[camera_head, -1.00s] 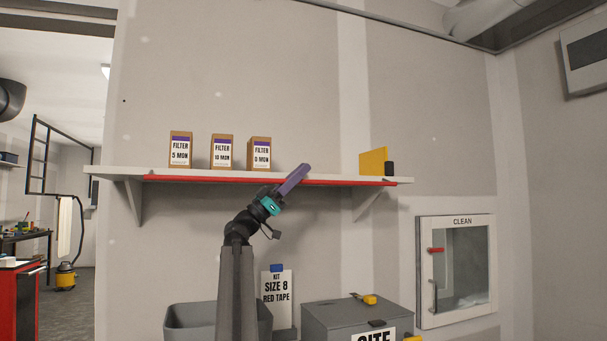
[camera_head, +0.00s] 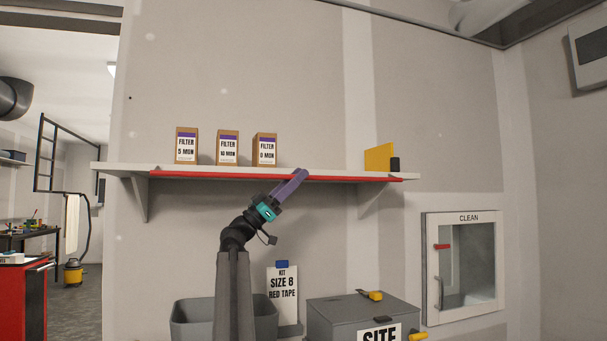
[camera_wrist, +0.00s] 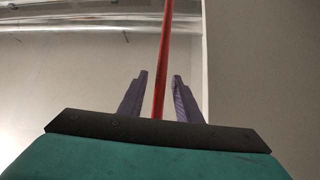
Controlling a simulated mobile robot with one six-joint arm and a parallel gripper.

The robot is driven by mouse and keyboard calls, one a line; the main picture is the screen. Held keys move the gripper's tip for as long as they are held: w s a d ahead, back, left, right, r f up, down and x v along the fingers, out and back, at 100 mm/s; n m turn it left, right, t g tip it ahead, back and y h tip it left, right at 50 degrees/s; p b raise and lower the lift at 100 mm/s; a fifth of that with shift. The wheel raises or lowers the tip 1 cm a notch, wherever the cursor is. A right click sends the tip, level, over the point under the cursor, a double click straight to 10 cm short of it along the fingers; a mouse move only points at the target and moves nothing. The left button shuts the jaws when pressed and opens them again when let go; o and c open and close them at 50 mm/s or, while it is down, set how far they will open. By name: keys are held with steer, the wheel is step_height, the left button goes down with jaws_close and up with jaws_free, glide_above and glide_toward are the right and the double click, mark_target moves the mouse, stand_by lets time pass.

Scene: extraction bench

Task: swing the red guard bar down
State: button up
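The red guard bar (camera_head: 350,179) runs level along the front edge of the wall shelf. My gripper (camera_head: 299,173) reaches up from below, and its purple fingertips overlap the bar right of its middle. In the wrist view the bar (camera_wrist: 164,60) passes lengthwise between the two fingers of my gripper (camera_wrist: 160,78). The fingers stand apart, with a gap on each side of the bar, so the gripper is open around the bar's line. I cannot tell how deep the bar sits between them.
The white shelf (camera_head: 120,168) carries three filter boxes (camera_head: 227,147) and a yellow block (camera_head: 378,157). Below stand a grey bin (camera_head: 190,318), a size 8 sign (camera_head: 282,295) and a grey case (camera_head: 340,318). A clean cabinet (camera_head: 468,265) is at right. The wall around my arm is clear.

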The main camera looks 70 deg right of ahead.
steer(key=v, duration=1)
steer(key=shift+b, duration=0.4)
steer(key=shift+s, duration=0.1)
